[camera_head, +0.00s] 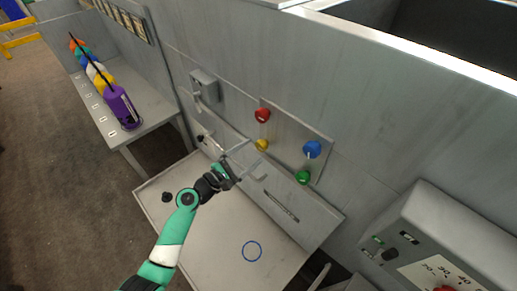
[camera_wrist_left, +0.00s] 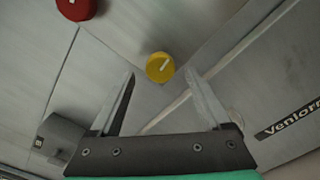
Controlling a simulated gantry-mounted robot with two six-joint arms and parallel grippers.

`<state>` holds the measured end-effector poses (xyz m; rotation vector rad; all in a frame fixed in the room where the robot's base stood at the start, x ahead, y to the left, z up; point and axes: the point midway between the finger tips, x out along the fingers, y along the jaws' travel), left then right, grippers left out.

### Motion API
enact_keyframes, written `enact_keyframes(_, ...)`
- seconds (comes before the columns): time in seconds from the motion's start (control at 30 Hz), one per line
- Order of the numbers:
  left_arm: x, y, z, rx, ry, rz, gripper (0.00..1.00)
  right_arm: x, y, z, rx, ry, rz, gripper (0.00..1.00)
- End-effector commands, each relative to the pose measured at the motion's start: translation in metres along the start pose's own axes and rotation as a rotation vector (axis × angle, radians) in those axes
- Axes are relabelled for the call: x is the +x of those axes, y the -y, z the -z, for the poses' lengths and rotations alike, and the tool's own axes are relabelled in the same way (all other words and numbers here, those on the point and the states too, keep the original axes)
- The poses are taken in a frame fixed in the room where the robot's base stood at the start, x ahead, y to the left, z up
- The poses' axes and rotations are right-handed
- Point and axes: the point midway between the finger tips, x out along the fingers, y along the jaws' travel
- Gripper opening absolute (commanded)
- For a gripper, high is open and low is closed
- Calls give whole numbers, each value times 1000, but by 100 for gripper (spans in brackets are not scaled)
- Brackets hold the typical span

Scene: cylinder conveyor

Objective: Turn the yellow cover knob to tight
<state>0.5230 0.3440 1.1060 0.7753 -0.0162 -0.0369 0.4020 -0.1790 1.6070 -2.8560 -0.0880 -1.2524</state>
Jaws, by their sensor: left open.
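The yellow cover knob (camera_head: 262,145) is on the grey wall panel, below the red knob. In the left wrist view the yellow knob (camera_wrist_left: 160,67) shows a pale pointer mark slanting up to the right. My left gripper (camera_head: 254,153) is open and empty, with its fingers pointing at the panel near the yellow knob. In the left wrist view the yellow knob shows between the tips of the left gripper (camera_wrist_left: 160,75). Whether the tips reach either side of it in depth is unclear. My right gripper is not in view.
A red knob (camera_head: 262,115), a blue knob (camera_head: 312,149) and a green knob (camera_head: 303,177) are on the same panel (camera_head: 290,133). A grey work surface (camera_head: 215,235) with a blue ring lies below. A control box (camera_head: 440,240) stands at right.

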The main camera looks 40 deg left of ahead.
Motion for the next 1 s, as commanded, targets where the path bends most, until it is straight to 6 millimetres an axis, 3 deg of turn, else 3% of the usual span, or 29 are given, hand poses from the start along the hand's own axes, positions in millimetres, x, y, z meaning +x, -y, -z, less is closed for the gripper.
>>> enact_keyframes(0.2, 34, 1, 0, 1, 2, 1, 81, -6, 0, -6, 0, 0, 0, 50)
enact_keyframes(0.53, 39, 0, 0, 0, 0, 0, 81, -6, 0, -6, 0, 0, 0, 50)
enact_keyframes(1.0, 39, 0, 0, 0, 1, 0, 0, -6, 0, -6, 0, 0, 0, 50)
